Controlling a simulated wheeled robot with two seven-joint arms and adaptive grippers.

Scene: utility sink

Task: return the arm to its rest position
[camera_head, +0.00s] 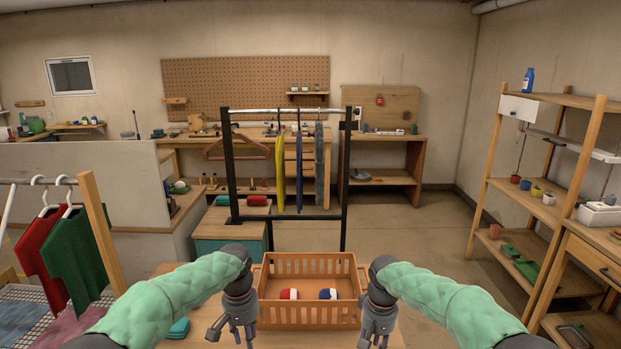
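Both my arms, in green padded sleeves, reach forward from the bottom of the head view. My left gripper (236,335) hangs pointing down at the left side of an orange crate (310,312). My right gripper (376,338) hangs pointing down at the crate's right side. The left fingers look spread, with nothing visible between them. The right fingers look slightly apart and nothing shows in them. The lower tips are near the bottom edge of the picture. Inside the crate lie a red and white item (289,294) and a blue and white item (328,294).
A black clothes rack (228,165) with hanging garments and a wooden hanger (238,147) stands beyond the crate. A second rack with red and green shirts (75,250) is at the left. Wooden shelves (490,170) stand at the right. The floor between is clear.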

